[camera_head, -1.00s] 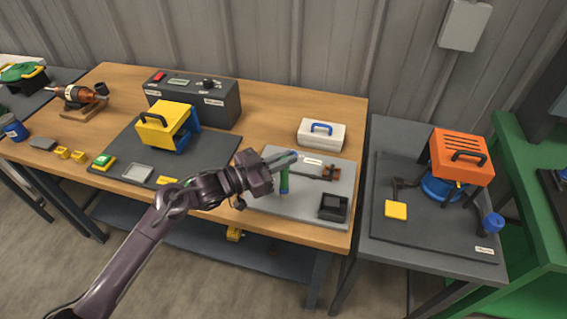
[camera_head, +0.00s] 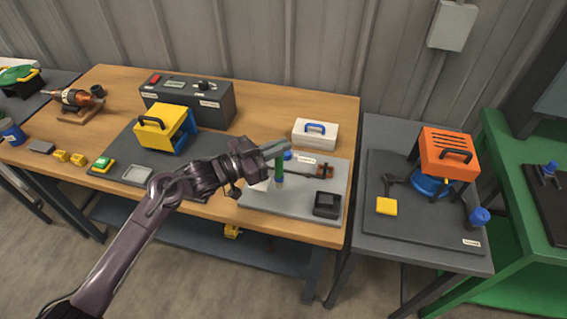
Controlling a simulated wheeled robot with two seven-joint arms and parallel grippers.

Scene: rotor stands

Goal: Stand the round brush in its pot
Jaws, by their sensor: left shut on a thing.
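My left gripper (camera_head: 276,149) is shut on a slim upright green brush (camera_head: 279,166) with a blue lower end. It holds the brush over the light grey mat (camera_head: 290,200) at the right end of the wooden table. Whether the brush's lower end touches the mat I cannot tell. A small blue thing (camera_head: 288,155) shows just behind the fingers, mostly hidden. No pot can be made out for certain. A black square box (camera_head: 327,204) sits at the mat's front right corner. My right gripper is out of view.
A white case with a blue handle (camera_head: 315,134) stands behind the mat. A dark rod with a reddish-brown block (camera_head: 324,171) lies at the mat's back right. A yellow-and-blue machine (camera_head: 163,128) stands to the left. A separate grey table (camera_head: 375,235) with an orange-covered machine (camera_head: 447,152) is to the right.

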